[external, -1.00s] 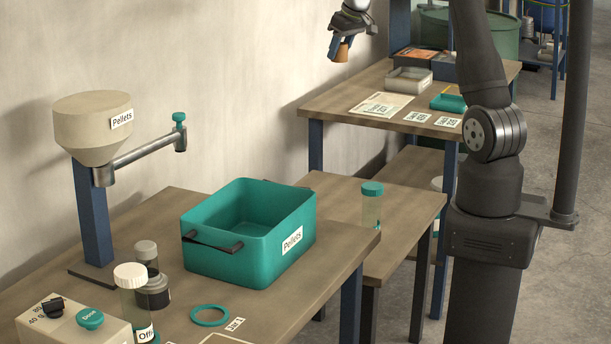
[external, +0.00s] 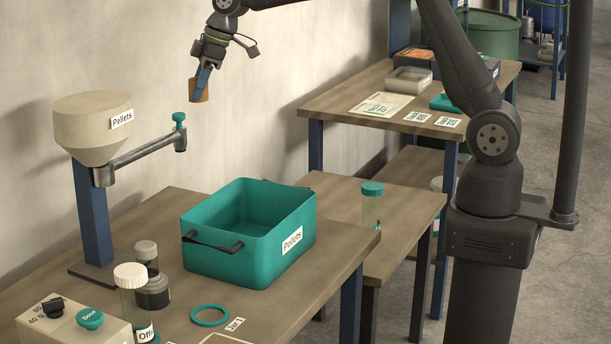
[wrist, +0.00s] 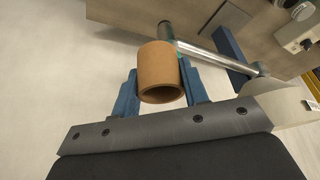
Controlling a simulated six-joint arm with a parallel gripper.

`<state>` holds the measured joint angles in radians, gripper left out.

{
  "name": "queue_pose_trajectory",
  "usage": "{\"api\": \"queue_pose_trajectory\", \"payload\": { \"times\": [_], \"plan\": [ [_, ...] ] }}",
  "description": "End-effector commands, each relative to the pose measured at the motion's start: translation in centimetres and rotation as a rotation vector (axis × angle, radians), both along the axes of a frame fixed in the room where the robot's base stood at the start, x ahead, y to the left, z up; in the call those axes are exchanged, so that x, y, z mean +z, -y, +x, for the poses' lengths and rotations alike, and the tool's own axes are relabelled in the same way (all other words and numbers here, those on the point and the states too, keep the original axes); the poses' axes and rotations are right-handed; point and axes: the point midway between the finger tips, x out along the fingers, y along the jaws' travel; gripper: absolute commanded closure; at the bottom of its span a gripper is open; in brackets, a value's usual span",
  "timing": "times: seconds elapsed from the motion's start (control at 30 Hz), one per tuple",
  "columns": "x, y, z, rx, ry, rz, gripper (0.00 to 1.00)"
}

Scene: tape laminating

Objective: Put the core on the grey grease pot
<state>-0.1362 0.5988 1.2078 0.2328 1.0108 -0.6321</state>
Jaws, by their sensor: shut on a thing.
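The core (external: 197,92) is a short brown cardboard tube. My gripper (external: 203,80) is shut on it and holds it in the air near the wall, above the pellet hopper's arm. In the wrist view the core (wrist: 160,75) sits between my two blue fingers (wrist: 158,85), its open end showing. On the front table, a small grey-lidded jar (external: 146,250) and a squat dark grey pot (external: 154,293) stand close together behind a white-lidded jar. I cannot tell for certain which is the grease pot. The white-lidded jar partly hides the squat pot.
The hopper (external: 92,128) has an arm with a teal knob (external: 179,118) below the core. A teal pellet bin (external: 262,258) stands right of the pots. The white-lidded jar (external: 130,277), switch box (external: 70,327) and teal ring (external: 210,315) are near the front.

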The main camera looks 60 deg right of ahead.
Motion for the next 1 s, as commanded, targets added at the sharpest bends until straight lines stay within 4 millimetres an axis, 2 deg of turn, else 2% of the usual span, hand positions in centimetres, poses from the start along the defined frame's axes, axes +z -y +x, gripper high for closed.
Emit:
{"api": "queue_pose_trajectory", "payload": {
  "times": [0.03,0.2,0.3,0.43,0.6,0.73,1.0],
  "plan": [
    [0.0,-3.0,-0.4,0.052,0.001,0.000,0.81],
    [0.0,-11.7,-2.4,0.210,0.002,0.001,0.81],
    [-0.1,-16.5,-4.1,0.299,0.002,0.001,0.81],
    [-0.1,-21.3,-6.2,0.391,0.003,0.003,0.81],
    [-0.1,-25.1,-8.1,0.465,0.003,0.003,0.81],
    [-0.2,-27.1,-9.3,0.504,0.003,0.005,0.81],
    [-4.3,-26.9,-9.2,0.502,0.001,0.003,0.81]
  ]
}}
